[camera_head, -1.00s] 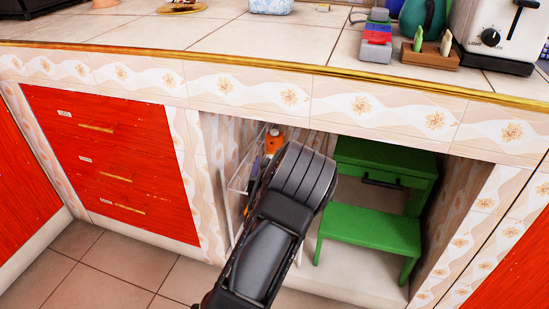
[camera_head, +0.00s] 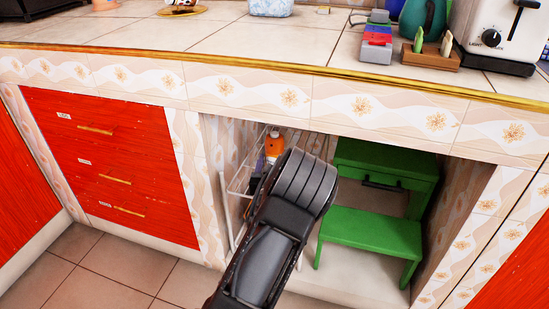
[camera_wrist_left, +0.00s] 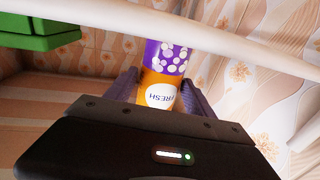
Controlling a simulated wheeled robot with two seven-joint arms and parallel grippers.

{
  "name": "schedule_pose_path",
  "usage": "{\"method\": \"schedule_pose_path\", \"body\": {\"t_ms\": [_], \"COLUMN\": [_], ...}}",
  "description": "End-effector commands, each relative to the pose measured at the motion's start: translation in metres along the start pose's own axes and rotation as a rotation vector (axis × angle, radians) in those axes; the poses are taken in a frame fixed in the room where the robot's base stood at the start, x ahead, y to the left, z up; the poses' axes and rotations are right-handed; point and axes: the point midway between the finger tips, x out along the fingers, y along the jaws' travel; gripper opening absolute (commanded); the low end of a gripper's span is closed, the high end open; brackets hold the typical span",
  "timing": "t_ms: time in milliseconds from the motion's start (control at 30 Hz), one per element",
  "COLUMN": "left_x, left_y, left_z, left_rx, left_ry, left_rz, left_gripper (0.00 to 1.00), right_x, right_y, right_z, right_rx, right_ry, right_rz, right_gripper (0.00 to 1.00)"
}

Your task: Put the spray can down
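The spray can (camera_wrist_left: 163,75) shows in the left wrist view, with an orange part marked FRESH and a purple part with pale dots. In the head view its orange part (camera_head: 274,147) shows beside my left gripper (camera_head: 287,165). In the wrist view the two fingers (camera_wrist_left: 160,92) flank the can closely and appear shut on it. The can stands close to the white wire rack (camera_head: 240,180) inside the open cupboard bay. Whether its base touches the rack is hidden. My right gripper is not in view.
A green step stool (camera_head: 370,228) stands right of my left arm in the bay. A pale rail (camera_wrist_left: 200,38) crosses the wrist view close to the can. The tiled countertop (camera_head: 220,35) overhangs the bay, with red drawers (camera_head: 110,160) to the left.

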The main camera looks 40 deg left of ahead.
Motion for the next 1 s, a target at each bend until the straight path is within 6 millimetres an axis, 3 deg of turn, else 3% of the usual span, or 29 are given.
{"method": "schedule_pose_path", "body": {"t_ms": [733, 1000], "left_x": [0.0000, 0.0002], "left_y": [0.0000, 0.0000], "left_z": [0.0000, -0.0027], "left_rx": [0.000, -0.001], "left_ry": [0.000, 0.002], "left_rz": [0.000, 0.000], "left_gripper": [0.00, 0.00], "right_x": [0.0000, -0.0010], "right_y": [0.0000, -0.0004], "right_z": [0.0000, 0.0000], "right_rx": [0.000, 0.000], "right_ry": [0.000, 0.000], "right_rz": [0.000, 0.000], "right_gripper": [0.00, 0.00]}}
